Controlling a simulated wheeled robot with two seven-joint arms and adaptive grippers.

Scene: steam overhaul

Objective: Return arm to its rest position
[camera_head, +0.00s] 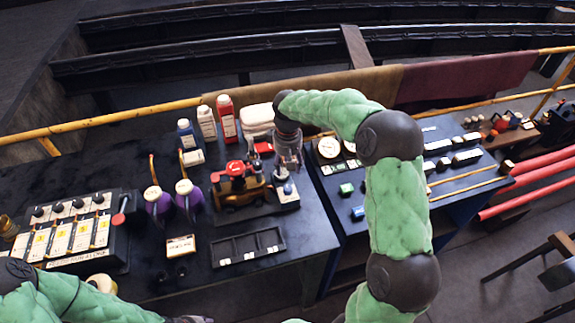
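My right arm (397,205), padded in green with dark joints, rises from the bottom and bends left over the bench. Its gripper (288,160) points down at the right side of a small red and brass steam engine model (238,183). The fingers are small and blend with the parts behind them, so I cannot tell whether they are open or touch anything. My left arm (75,300) lies low across the bottom left corner. Its gripper (190,319) is mostly cut off by the bottom edge.
The dark bench (325,238) holds a compartment tray (248,247), purple oil cans (188,194), bottles (227,118) and a lever panel (75,232). A blue bench (462,185) with gauges and blocks stands right. A yellow rail (120,116) runs behind. Red pipes (530,185) lie far right.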

